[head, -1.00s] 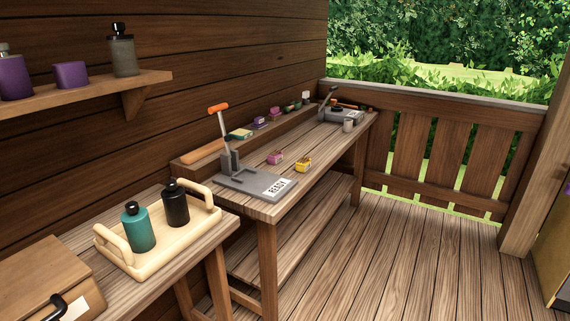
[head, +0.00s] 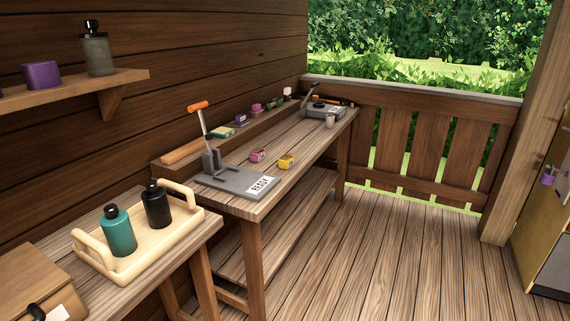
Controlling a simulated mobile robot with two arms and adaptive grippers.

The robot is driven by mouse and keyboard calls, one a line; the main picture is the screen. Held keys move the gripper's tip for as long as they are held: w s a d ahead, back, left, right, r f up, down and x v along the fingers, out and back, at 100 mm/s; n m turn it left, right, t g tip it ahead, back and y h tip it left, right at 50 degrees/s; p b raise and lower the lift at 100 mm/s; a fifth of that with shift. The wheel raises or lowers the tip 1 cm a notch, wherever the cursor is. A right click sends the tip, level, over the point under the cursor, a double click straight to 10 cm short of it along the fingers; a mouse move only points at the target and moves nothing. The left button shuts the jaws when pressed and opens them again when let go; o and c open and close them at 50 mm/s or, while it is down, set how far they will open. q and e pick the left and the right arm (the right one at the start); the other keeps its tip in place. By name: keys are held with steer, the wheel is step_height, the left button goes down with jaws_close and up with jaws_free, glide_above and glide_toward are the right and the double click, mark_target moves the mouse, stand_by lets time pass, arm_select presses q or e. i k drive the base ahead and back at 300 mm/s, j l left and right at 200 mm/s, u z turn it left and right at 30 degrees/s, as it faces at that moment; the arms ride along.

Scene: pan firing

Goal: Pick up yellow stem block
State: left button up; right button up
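A small yellow block (head: 286,161) lies on the long wooden workbench (head: 300,140), near its front edge. It is the only yellow block I see on the bench; its stem shape is too small to make out. A pink block (head: 258,155) lies just to its left, apart from it. Neither of my grippers is in view.
A grey lever press (head: 232,178) with a "READY" label stands at the bench's near end. A tray (head: 138,262) with a teal bottle (head: 119,232) and a black bottle (head: 156,206) is nearer. The floor (head: 370,270) right of the bench is clear.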

mark_target(284, 163)
steer(key=u, duration=0.35)
steer(key=i+l+u, duration=0.65)
steer(key=l, duration=0.25)
steer(key=l+u, duration=0.25)
steer(key=i+l, duration=0.05)
steer(key=l, duration=0.05)
